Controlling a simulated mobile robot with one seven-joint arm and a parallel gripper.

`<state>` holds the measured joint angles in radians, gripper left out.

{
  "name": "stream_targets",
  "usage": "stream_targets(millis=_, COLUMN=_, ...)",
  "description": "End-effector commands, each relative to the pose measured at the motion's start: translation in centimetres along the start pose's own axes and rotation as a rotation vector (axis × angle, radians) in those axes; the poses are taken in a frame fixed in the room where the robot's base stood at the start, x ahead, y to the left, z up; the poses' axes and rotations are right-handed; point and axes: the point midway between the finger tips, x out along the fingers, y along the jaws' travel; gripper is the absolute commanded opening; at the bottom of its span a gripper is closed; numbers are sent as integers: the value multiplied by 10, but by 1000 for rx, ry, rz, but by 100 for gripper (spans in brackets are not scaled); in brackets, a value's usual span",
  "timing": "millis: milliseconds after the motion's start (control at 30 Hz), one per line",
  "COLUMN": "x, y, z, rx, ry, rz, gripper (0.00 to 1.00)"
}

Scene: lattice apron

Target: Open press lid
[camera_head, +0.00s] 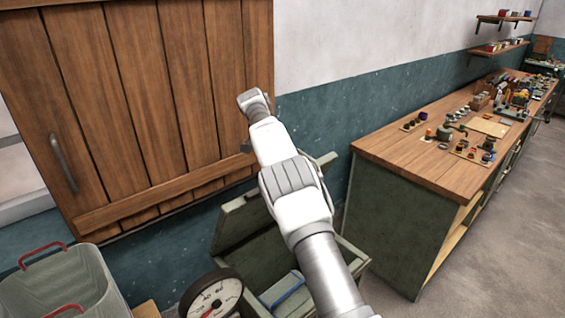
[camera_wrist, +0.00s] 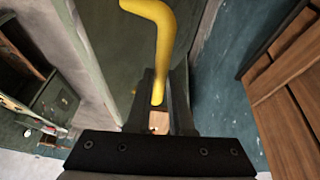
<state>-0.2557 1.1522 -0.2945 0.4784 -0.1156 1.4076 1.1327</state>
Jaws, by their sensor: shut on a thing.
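In the wrist view, a bent yellow handle (camera_wrist: 158,45) runs down between the fingers of my gripper (camera_wrist: 160,112), in front of a green surface. My gripper is shut on the handle. The head view does not clearly show the fingers.
A round gauge (camera_head: 211,296) stands left of the press, and a grey-green bin (camera_head: 60,285) with red handles is farther left. A wooden door (camera_head: 135,100) is behind. A workbench (camera_head: 425,150) with small parts is at the right. Floor (camera_head: 480,240) is clear in front of it.

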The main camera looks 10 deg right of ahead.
Motion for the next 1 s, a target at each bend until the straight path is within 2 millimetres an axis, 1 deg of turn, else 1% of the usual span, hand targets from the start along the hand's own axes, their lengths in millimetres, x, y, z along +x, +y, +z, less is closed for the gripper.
stream_targets(millis=33, x=8, y=-2, z=9, rx=-6, ry=-17, rz=5, gripper=0)
stream_targets(millis=100, x=8, y=-2, z=9, rx=-6, ry=-17, rz=5, gripper=0)
stream_targets(millis=133, x=9, y=-2, z=10, rx=-6, ry=-18, rz=6, gripper=25)
stream_targets(millis=267, x=7, y=-1, z=8, rx=-5, ry=-14, rz=5, gripper=49)
stream_targets(millis=867, x=2, y=0, z=2, rx=-2, ry=-4, rz=2, gripper=50)
stream_targets(millis=1000, x=-6, y=-1, z=2, rx=-2, ry=-4, rz=0, gripper=50)
